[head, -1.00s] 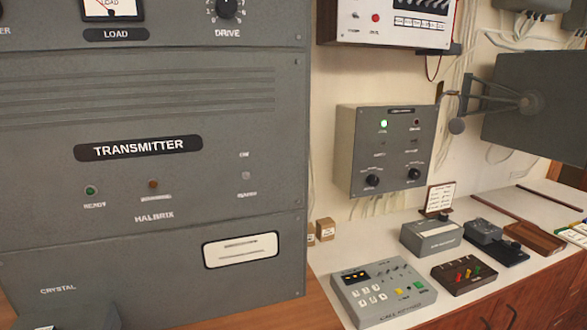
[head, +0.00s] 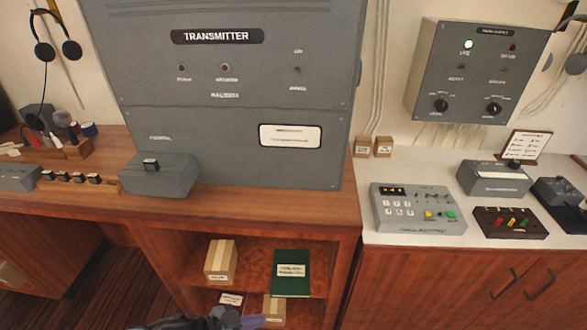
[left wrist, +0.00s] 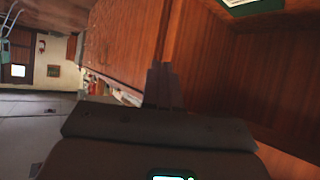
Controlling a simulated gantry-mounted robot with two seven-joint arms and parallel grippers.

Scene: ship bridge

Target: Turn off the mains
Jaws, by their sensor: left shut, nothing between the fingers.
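The grey transmitter cabinet (head: 230,97) stands on the wooden desk in the head view. Its front has a green lamp (head: 181,68), a reddish lamp (head: 224,67) and a small switch (head: 297,69) with labels too blurred to read. My left gripper (head: 250,321) is at the bottom edge of the head view, low before the open shelf and well away from the cabinet. Its fingers (left wrist: 162,85) are together and empty in the left wrist view. My right gripper is not in view.
A grey box with a black key (head: 158,180) sits at the desk's front. The shelf holds cartons (head: 220,261) and a green book (head: 291,273). A keypad unit (head: 415,210) and other devices stand on the white counter (head: 395,166). Headphones hang at upper left.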

